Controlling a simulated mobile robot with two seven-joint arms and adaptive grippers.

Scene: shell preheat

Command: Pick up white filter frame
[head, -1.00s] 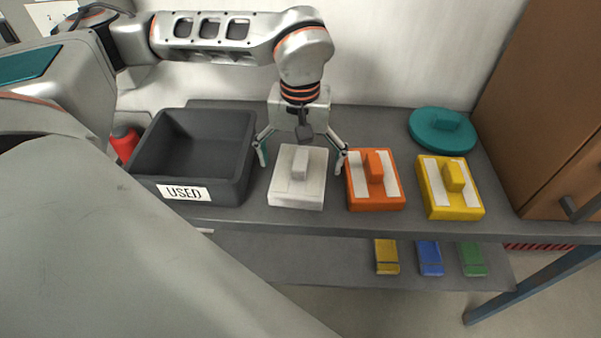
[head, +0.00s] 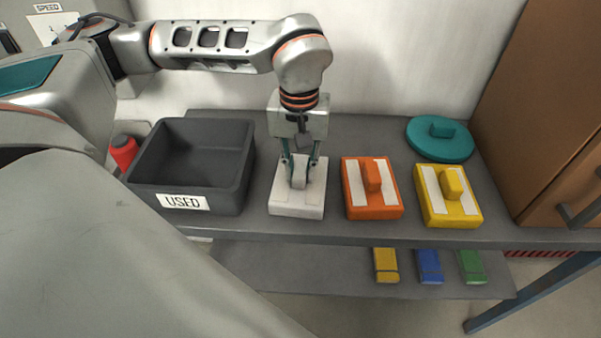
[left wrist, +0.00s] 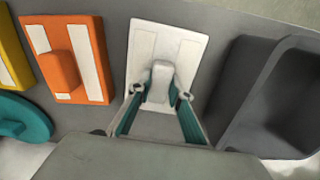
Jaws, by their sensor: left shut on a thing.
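The white filter frame (head: 297,204) is a flat block with an upright handle, lying on the grey shelf between the dark bin and the orange frame. It also shows in the left wrist view (left wrist: 187,52). My left gripper (head: 300,172) comes down from above, its two fingers closed on either side of the white handle; in the left wrist view the fingertips (left wrist: 161,92) pinch it. The frame appears to rest on the shelf. My right gripper is not in view.
A dark bin (head: 205,203) labelled USED stands left of the white frame. Orange (head: 372,212) and yellow (head: 450,219) frames stand to the right, with a teal round lid (head: 440,153) behind. A red-bodied item (head: 124,154) is left of the bin. Several small coloured blocks lie on the lower shelf.

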